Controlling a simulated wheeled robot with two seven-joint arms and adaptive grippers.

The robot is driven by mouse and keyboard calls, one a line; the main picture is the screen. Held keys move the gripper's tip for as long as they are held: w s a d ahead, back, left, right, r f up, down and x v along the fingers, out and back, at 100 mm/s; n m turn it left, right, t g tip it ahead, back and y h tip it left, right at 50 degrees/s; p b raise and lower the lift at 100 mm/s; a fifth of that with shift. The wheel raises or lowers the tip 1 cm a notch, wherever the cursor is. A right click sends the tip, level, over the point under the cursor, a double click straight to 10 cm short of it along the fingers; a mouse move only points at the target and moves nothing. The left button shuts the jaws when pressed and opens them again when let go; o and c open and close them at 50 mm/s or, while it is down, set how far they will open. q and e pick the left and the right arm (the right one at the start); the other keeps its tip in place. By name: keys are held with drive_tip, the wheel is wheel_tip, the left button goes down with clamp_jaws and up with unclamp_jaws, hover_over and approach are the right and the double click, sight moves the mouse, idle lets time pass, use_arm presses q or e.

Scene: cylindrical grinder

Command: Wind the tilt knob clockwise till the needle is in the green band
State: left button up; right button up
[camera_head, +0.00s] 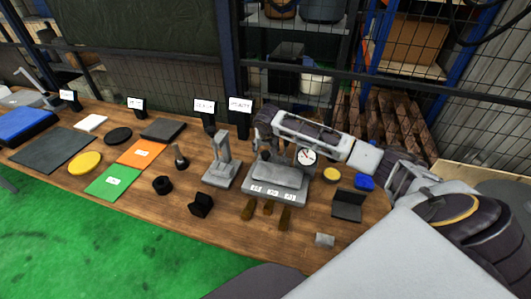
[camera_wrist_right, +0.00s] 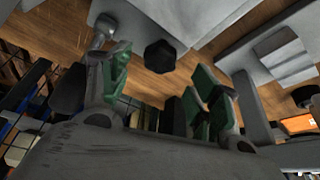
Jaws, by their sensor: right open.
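A grey machine (camera_head: 276,181) with labels along its front stands on the bench. A round white dial (camera_head: 307,156) with a dark needle shows at its upper right; the needle's place against any green band is too small to read. My right gripper (camera_head: 266,148) is over the machine's back part, pointing down. In the right wrist view my right gripper (camera_wrist_right: 163,85) is open, its green-padded fingers apart. A black faceted knob (camera_wrist_right: 160,56) shows between and beyond the fingertips, with no clear contact. I cannot pick out the knob in the head view. My left gripper is out of view.
A grey stand (camera_head: 221,163) is left of the machine. Black nut-like pieces (camera_head: 162,185), an orange card (camera_head: 142,154) and a green card (camera_head: 110,182) lie further left. A blue piece (camera_head: 364,182) and a dark open box (camera_head: 347,205) are at right. Wooden handles (camera_head: 267,208) lie in front.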

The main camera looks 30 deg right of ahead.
sight(265, 153)
drive_tip(key=shift+x, duration=2.15)
drive_tip(key=c, duration=1)
